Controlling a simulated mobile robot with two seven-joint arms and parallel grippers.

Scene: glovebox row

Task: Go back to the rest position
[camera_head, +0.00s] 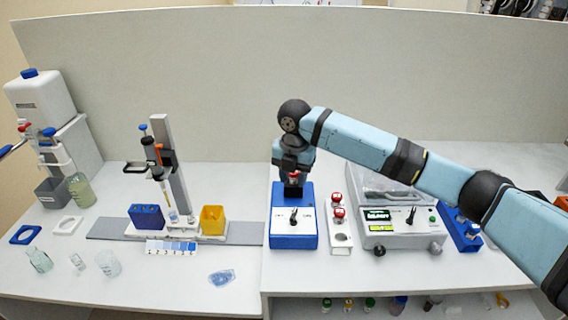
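My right arm (365,145) reaches in from the right, and its dark gripper (293,180) points down over the blue box-shaped device (294,228). A small red-topped item (295,174) shows between or just behind the fingers, at the top of the device. The fingers are small, dark and partly hidden, so I cannot tell whether they touch or grip it. My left gripper is not in view.
A white rack with red-capped vials (338,212) stands just right of the blue device. A white instrument with a display (400,222) stands under my forearm. A pipette stand (172,165) is to the left. The bench front left is partly clear.

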